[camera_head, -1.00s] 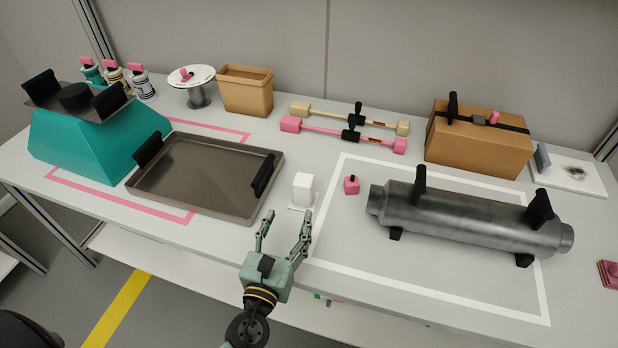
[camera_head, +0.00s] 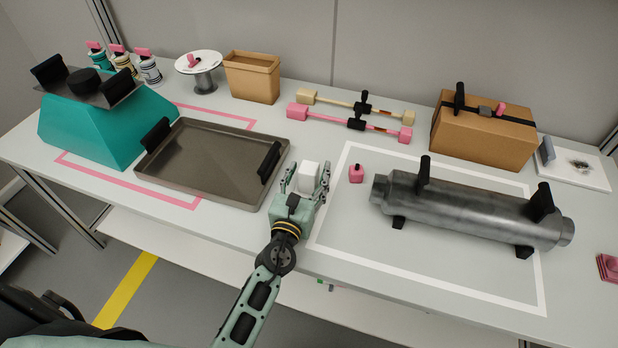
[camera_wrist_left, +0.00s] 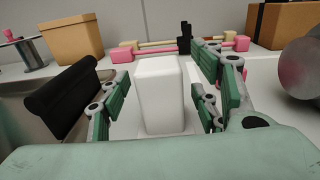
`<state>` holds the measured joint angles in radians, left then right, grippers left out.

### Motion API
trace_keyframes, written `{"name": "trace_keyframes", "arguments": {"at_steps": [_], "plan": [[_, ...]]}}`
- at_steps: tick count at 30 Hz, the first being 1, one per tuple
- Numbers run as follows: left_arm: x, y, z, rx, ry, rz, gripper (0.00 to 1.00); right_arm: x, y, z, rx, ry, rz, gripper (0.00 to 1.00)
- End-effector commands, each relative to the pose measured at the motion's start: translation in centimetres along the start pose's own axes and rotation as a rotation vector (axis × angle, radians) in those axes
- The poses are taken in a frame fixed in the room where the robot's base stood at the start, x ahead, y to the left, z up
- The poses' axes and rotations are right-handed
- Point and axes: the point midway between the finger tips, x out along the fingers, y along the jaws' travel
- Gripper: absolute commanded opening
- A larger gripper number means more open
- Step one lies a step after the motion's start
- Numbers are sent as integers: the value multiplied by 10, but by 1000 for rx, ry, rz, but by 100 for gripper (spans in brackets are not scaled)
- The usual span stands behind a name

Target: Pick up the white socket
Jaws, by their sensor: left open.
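The white socket (camera_head: 308,175) is a small upright white block on the table, just right of the dark tray. In the left wrist view the white socket (camera_wrist_left: 160,95) stands in the middle, between the fingers. My left gripper (camera_head: 307,180) is open, with one finger on each side of the socket. A gap shows between the left finger and the socket in the left wrist view (camera_wrist_left: 162,105), and a narrower one on the right. My gripper's palm hides the socket's lower part in the head view. My right gripper is not in view.
The dark tray (camera_head: 205,160) with black handles lies close on the left. A small pink block (camera_head: 356,173) and a large grey cylinder (camera_head: 470,208) are on the right. Pink and cream bars (camera_head: 345,120) lie behind. A cardboard box (camera_head: 485,135) stands at back right.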

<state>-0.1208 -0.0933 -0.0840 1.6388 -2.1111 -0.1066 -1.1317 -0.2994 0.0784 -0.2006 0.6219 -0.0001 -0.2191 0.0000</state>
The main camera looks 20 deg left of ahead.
Motion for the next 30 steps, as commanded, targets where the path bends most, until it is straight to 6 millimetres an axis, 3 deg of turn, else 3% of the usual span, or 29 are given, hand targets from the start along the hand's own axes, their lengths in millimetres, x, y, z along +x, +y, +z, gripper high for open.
{"name": "trace_keyframes", "arguments": {"at_steps": [10, 27, 30], "plan": [[8, 0, 0, -1, 1, 0, 57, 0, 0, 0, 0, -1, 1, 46], [8, 0, 0, -1, 0, 0, 7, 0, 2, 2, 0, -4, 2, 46], [8, 0, 0, -1, -1, 0, 6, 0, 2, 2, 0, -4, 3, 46]]}}
